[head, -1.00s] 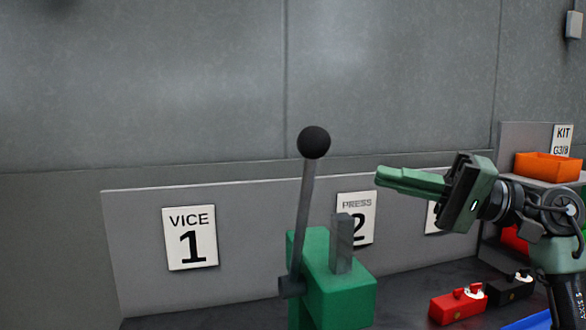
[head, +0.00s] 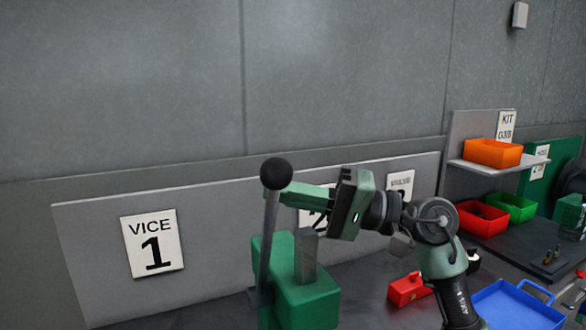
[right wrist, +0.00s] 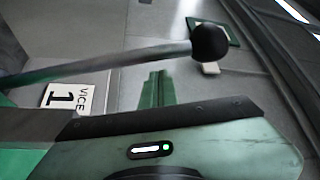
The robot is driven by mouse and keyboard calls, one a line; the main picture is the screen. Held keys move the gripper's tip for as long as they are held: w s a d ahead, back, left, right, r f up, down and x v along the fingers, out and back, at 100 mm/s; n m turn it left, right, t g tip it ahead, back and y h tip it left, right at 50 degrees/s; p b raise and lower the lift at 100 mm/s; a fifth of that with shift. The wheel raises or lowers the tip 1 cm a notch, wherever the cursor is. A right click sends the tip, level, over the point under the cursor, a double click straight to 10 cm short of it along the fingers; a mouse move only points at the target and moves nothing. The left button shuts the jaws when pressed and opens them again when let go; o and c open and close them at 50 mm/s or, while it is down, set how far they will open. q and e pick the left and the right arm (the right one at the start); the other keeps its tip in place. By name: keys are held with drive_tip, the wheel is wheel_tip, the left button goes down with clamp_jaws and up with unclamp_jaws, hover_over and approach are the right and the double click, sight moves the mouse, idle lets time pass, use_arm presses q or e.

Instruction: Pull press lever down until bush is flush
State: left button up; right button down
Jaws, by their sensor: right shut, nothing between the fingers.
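The green press (head: 305,300) stands on the bench with a grey ram (head: 306,258) rising from its top. Its grey lever (head: 269,235) stands nearly upright and ends in a black ball knob (head: 276,173). My right gripper (head: 285,190) is shut and empty, its fingertips just behind or beside the lever below the knob; I cannot tell if they touch it. In the right wrist view the lever (right wrist: 110,65) and knob (right wrist: 209,44) cross past the shut fingers (right wrist: 157,88). The bush cannot be made out. My left gripper is not in view.
A VICE 1 sign (head: 153,243) is on the grey back panel. A red block (head: 407,289) and a blue tray (head: 512,305) lie to the right on the bench. Orange (head: 493,153), red (head: 481,219) and green (head: 513,207) bins are farther right.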

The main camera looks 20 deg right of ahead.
drive_tip(key=shift+s+a+f, duration=0.1)
drive_tip(key=shift+s+f, duration=0.15)
drive_tip(key=shift+s, duration=0.35)
